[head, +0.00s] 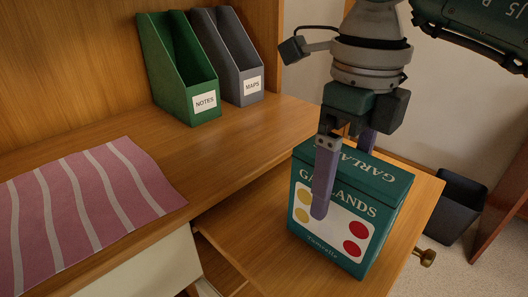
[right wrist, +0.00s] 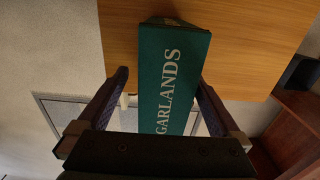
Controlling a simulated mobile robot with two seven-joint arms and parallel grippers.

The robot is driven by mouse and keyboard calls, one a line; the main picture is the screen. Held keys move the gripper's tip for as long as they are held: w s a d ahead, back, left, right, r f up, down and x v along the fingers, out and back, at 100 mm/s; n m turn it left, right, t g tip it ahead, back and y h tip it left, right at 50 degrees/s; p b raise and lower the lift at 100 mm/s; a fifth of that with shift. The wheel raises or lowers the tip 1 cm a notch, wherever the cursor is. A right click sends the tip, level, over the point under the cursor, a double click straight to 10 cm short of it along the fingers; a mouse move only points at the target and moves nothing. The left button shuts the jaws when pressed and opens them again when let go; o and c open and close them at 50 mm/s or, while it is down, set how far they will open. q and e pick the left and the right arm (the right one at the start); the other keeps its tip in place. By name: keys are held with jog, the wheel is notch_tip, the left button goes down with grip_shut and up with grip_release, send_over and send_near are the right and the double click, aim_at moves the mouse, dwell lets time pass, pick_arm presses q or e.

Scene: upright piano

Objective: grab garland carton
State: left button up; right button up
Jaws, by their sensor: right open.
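The garland carton (head: 340,238) is a dark green box labelled GARLANDS, with yellow and red dots on its front. It stands upright on the lower wooden shelf at the right. My right gripper (head: 342,190) is open above and around it, with one purple finger in front of the labelled face and the other behind. In the right wrist view the carton (right wrist: 170,85) lies between the two spread fingers, with a gap visible at the left finger. I cannot tell whether either finger touches it. My left gripper does not show.
A green NOTES file holder (head: 180,75) and a grey MAPS file holder (head: 232,60) stand on the wooden top behind. A pink striped cloth (head: 85,210) lies at the left. A dark bin (head: 455,205) stands on the floor at the right.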

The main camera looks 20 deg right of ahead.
jog(key=f, duration=0.4)
jog(key=shift+d+f+b, duration=0.3)
jog(key=shift+f, duration=0.1)
jog(key=shift+r, duration=0.1)
grip_shut()
dwell(0.4)
